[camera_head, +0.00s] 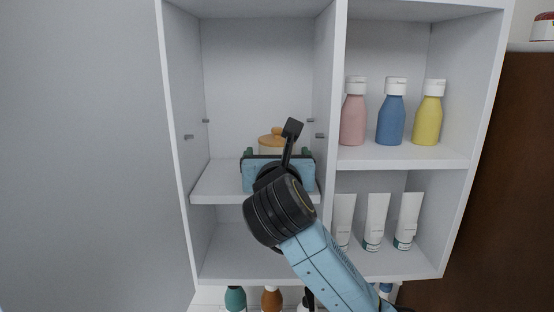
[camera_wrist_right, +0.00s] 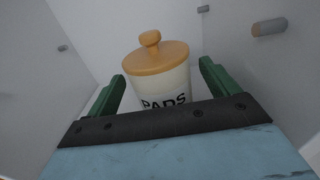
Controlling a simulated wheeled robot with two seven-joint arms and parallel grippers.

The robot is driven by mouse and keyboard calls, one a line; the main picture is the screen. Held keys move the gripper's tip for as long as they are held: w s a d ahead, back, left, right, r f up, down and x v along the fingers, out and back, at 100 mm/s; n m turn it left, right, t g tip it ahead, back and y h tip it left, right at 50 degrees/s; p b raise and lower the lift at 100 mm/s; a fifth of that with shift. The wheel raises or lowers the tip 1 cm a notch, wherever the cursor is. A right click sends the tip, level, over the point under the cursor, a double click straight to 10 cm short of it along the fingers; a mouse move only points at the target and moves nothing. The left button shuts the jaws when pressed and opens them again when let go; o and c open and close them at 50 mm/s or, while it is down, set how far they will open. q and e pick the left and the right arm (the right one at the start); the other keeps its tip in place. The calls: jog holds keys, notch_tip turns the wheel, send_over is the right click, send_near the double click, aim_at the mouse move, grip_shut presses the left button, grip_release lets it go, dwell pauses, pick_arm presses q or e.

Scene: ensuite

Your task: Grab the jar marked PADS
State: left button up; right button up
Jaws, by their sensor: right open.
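The jar marked PADS (camera_wrist_right: 162,77) is cream-white with an orange-tan lid and a round knob. In the right wrist view it stands upright between the two green fingers of my right gripper (camera_wrist_right: 165,85), with a gap showing on each side. Its lower part is hidden behind the gripper body. In the head view only the jar's lid and a little of its side (camera_head: 272,142) show above my right gripper (camera_head: 277,155), on the left middle shelf. My right gripper is open around the jar. My left gripper is not in view.
The white cabinet's divider (camera_head: 328,110) stands close to the right of my gripper. Pink, blue and yellow bottles (camera_head: 390,118) are on the right shelf, with white tubes (camera_head: 375,222) below. Small shelf pegs (camera_wrist_right: 268,27) stick out from the walls. The left shelf (camera_head: 215,184) is otherwise clear.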

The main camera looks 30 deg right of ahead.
jog(key=shift+x, duration=1.1)
jog(key=shift+a, duration=0.1)
jog(key=c, duration=1.2)
jog(key=shift+r, duration=0.1)
